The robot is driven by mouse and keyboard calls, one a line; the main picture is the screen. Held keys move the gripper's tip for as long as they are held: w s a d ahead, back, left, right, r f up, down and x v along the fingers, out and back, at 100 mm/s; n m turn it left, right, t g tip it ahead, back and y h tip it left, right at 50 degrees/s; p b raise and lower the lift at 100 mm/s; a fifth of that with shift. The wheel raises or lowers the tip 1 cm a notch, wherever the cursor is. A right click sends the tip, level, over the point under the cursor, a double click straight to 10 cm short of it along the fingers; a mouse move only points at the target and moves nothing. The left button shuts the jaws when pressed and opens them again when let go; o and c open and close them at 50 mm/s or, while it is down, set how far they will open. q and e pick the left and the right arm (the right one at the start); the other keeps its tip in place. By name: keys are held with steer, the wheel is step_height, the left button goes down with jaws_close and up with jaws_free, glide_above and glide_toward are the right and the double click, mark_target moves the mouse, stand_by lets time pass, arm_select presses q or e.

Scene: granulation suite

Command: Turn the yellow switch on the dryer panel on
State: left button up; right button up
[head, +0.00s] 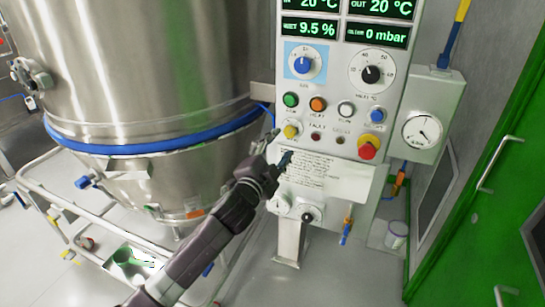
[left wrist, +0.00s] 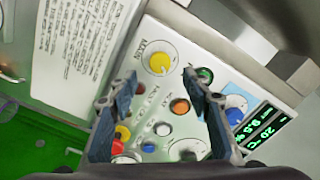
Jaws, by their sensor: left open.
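The dryer panel (head: 335,85) is a light grey box. Its yellow switch (head: 291,131) is a round knob at the panel's lower left, under the green button. In the left wrist view the yellow switch (left wrist: 160,63) has a pale pointer line and lies between and just beyond the fingertips. My left gripper (head: 281,144) is open and empty, with its fingers toward the panel, just below and left of the switch. I see no contact; the remaining distance is hard to judge. My right gripper is not in view.
Near the switch are a green button (head: 290,100), an orange button (head: 318,104) and a red emergency knob (head: 367,151). A printed sheet (head: 310,168) lies below. A large steel vessel (head: 140,60) stands at left and a green door (head: 480,215) at right.

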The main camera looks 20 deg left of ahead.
arm_select(q)
steer(key=s, duration=0.5)
steer(key=shift+s+a, duration=0.1)
steer(key=shift+s, duration=0.25)
